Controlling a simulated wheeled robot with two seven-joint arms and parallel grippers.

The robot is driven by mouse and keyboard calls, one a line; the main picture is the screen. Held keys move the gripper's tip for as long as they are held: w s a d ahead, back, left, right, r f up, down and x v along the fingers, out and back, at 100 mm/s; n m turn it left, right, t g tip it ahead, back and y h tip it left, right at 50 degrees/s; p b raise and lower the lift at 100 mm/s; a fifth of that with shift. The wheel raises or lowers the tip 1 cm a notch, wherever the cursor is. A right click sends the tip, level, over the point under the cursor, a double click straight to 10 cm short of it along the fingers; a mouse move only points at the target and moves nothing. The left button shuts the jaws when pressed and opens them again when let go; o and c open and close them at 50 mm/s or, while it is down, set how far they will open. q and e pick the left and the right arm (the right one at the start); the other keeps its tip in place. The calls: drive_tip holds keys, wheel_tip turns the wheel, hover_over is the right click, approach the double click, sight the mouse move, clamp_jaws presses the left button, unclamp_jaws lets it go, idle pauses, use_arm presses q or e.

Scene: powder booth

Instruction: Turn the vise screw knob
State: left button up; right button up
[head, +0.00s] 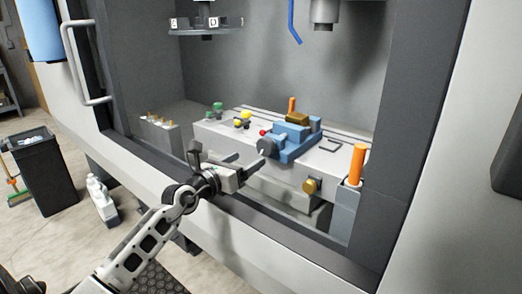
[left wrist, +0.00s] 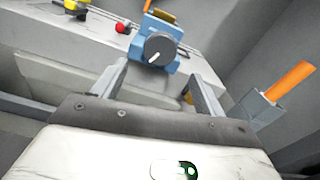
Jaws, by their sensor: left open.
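The blue vise (head: 293,143) sits on the grey machine table (head: 222,137) inside the booth, with a brown block (head: 298,118) on top. Its dark round screw knob (head: 267,147) faces the front; in the left wrist view the knob (left wrist: 160,48) shows a white line pointing to the lower left. My left gripper (head: 250,168) is open and empty, just in front of and below the knob. In the left wrist view the two fingers (left wrist: 158,82) are spread apart, with the knob beyond them and no visible contact. My right gripper is not in view.
An orange-handled item (head: 356,164) stands in a grey holder at the right. A brass knob (head: 312,186) is on the table front. Yellow (head: 243,117), green (head: 217,108) and red (head: 263,132) parts lie left of the vise. A tool carousel (head: 205,24) hangs above.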

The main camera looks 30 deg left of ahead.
sight(264, 149)
use_arm(q)
drive_tip(key=w, duration=0.7)
drive_tip(key=shift+w+d+b, duration=0.2)
drive_tip(key=shift+d+b, duration=0.1)
drive_tip(key=shift+b, duration=0.05)
drive_tip(key=c, duration=1)
